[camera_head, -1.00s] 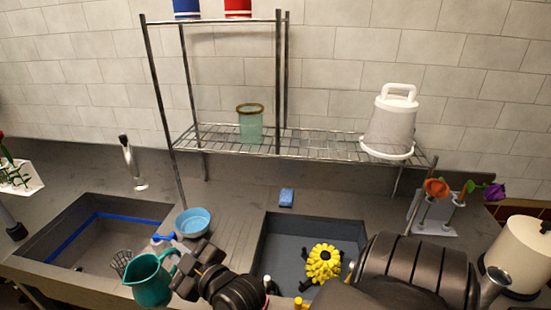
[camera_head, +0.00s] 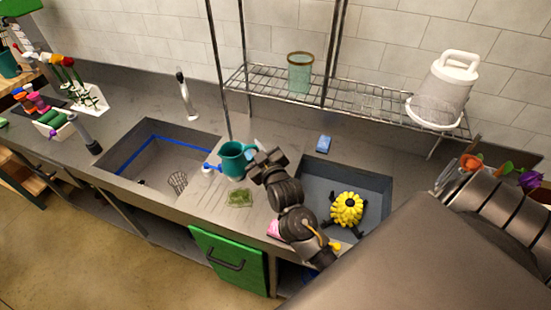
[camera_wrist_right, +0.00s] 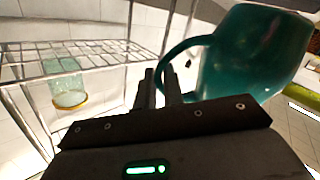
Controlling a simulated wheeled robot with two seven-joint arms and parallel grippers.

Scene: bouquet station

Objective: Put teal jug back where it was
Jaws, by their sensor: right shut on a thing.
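The teal jug (camera_head: 234,163) appears roughly upright in the head view, over the counter strip between the two sinks. My right gripper (camera_head: 258,163) is at the jug's right side, on its handle. In the right wrist view the jug (camera_wrist_right: 258,55) fills the upper right, and its curved handle runs to the fingers of the gripper (camera_wrist_right: 165,88), which are close together. I cannot tell whether the jug's base touches the counter. My left gripper is not in view.
The left sink (camera_head: 150,170) holds a wire basket (camera_head: 178,180). The right sink (camera_head: 325,182) holds a yellow flower-like thing (camera_head: 347,209). A green sponge-like piece (camera_head: 240,198) lies in front of the jug. A wire shelf (camera_head: 350,98) behind carries a green glass (camera_head: 300,73) and a white lidded container (camera_head: 445,90).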

